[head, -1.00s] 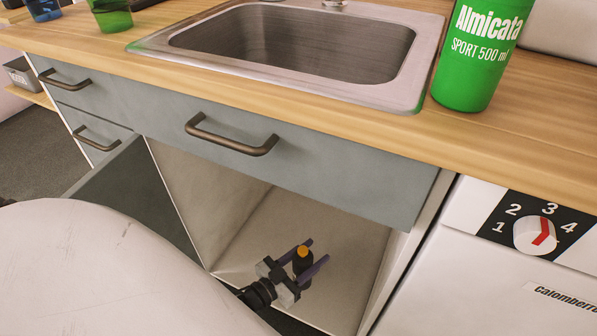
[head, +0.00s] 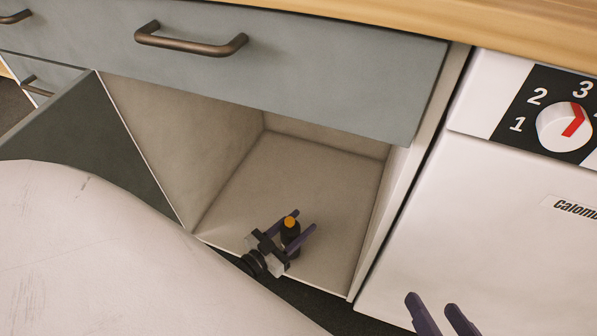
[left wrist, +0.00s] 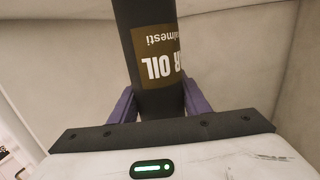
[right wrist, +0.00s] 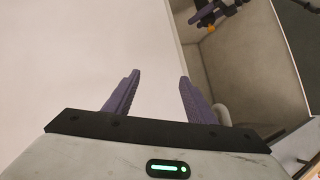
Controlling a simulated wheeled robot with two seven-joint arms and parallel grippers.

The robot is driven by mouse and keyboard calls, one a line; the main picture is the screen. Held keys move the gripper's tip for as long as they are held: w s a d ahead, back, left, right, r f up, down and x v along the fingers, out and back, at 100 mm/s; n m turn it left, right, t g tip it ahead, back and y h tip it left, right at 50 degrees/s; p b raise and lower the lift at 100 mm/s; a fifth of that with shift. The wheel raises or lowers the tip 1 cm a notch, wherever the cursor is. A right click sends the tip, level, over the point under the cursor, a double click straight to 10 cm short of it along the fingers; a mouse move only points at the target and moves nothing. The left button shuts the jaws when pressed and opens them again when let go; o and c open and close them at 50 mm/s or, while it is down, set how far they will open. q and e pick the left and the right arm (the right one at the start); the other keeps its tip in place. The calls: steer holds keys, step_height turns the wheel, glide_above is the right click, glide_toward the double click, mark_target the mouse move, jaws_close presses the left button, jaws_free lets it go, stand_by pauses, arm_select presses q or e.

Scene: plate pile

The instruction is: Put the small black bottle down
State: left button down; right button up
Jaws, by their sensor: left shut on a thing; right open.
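The small black bottle (head: 290,238) with an orange cap is just inside the open cabinet under the sink, near its front edge. It looks upright; I cannot tell whether its base touches the cabinet floor. My left gripper (head: 300,229) is shut on it, with a purple finger on each side. In the left wrist view the bottle (left wrist: 155,45) shows a brown label with white letters, between the fingers (left wrist: 158,103). My right gripper (head: 440,312) is open and empty in front of the white appliance; its fingers also show in the right wrist view (right wrist: 158,95).
The cabinet floor (head: 300,180) behind the bottle is bare. The open cabinet door (head: 90,140) stands at the left. A drawer front with a handle (head: 190,42) is above the opening. The white appliance (head: 480,200) with a red-marked knob (head: 565,126) borders it on the right.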

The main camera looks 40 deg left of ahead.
mark_target(283, 238)
arm_select(q)
steer(key=c, duration=1)
jaws_free()
steer(key=s, duration=0.3)
steer(key=s+a+p, duration=0.1)
steer(key=s, duration=0.3)
steer(key=s+p, duration=0.1)
steer(key=s, duration=0.2)
steer(key=shift+s+a+r, duration=0.25)
steer(key=shift+a+r, duration=0.05)
steer(key=shift+a, duration=0.05)
steer(key=shift+s+a+p, duration=0.1)
steer(key=shift+s+p, duration=0.2)
steer(key=shift+s, duration=0.4)
arm_select(e)
steer(key=shift+s+d+f+g+h, duration=0.1)
steer(key=shift+d+f+g+h, duration=0.1)
steer(key=shift+d+f+h, duration=0.25)
steer(key=shift+d+f+g+h, duration=0.15)
steer(key=shift+d+f+g, duration=0.05)
steer(key=shift+f, duration=0.45)
